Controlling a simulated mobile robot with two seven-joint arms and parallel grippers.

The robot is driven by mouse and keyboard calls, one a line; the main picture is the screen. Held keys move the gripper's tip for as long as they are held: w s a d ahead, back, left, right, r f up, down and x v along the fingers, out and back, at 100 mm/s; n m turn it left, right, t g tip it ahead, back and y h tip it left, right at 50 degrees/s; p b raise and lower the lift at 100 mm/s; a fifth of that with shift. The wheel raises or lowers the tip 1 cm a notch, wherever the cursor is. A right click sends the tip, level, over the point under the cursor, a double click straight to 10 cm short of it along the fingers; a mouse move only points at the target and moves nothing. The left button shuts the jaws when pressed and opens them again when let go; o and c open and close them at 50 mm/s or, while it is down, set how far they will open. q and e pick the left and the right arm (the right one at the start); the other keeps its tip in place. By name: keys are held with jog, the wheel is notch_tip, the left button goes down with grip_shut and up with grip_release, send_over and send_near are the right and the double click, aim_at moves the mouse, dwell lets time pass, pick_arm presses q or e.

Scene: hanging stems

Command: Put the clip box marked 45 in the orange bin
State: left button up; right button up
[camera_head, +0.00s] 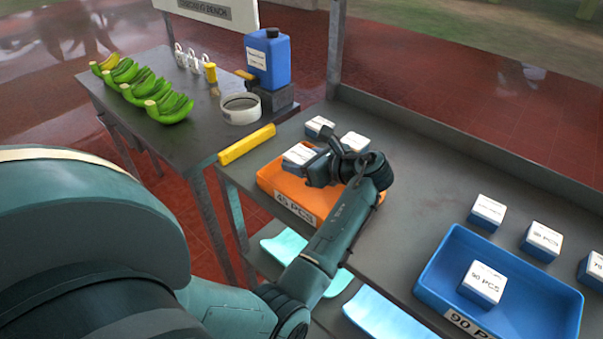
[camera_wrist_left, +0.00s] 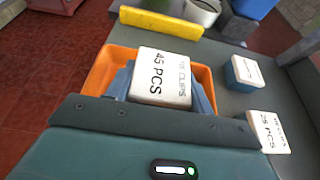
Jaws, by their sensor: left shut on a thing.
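The clip box marked 45 (camera_head: 299,154) has a white top and blue sides. It is at the orange bin (camera_head: 283,198), within its outline; how far down it sits I cannot tell. In the left wrist view the box (camera_wrist_left: 164,77) reads "45 PCS", with the orange bin (camera_wrist_left: 97,74) around it. The bin's front label reads "45 PCS". My right gripper is not in view.
Two more clip boxes stand behind the orange bin, one at the back (camera_head: 319,126) and one nearer (camera_head: 355,142). A yellow bar (camera_head: 246,144) lies left of the bin. A blue bin (camera_head: 423,287) holds a box marked 90 (camera_head: 483,283). Bare bench lies between the bins.

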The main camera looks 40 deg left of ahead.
pick_arm(q)
jog(key=shift+f, duration=1.9)
jog(key=shift+f, duration=0.1)
jog(key=o, duration=1)
jog(key=shift+c, duration=0.2)
